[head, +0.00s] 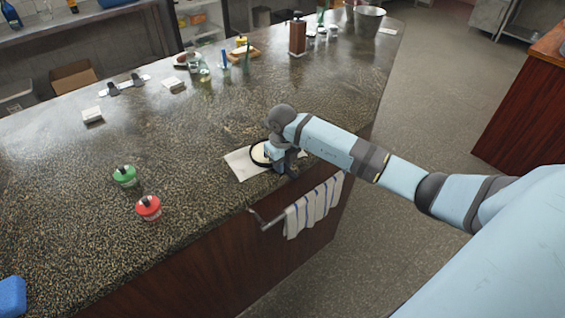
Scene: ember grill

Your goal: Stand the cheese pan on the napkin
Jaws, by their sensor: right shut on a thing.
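The cheese pan (258,154) is a small dark round pan with pale contents. It is over the napkin (239,164), a light cloth lying flat near the counter's front edge. The pan looks level and at or very near the cloth; I cannot tell whether it touches. My right gripper (275,157) is at the pan's right side, shut on it, and my wrist hides part of the pan and napkin.
A green-lidded jar (125,176) and a red-lidded jar (148,207) stand on the counter to the left. A striped towel (313,207) hangs on a rail below the front edge. Bottles and a metal bucket (369,19) stand farther back.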

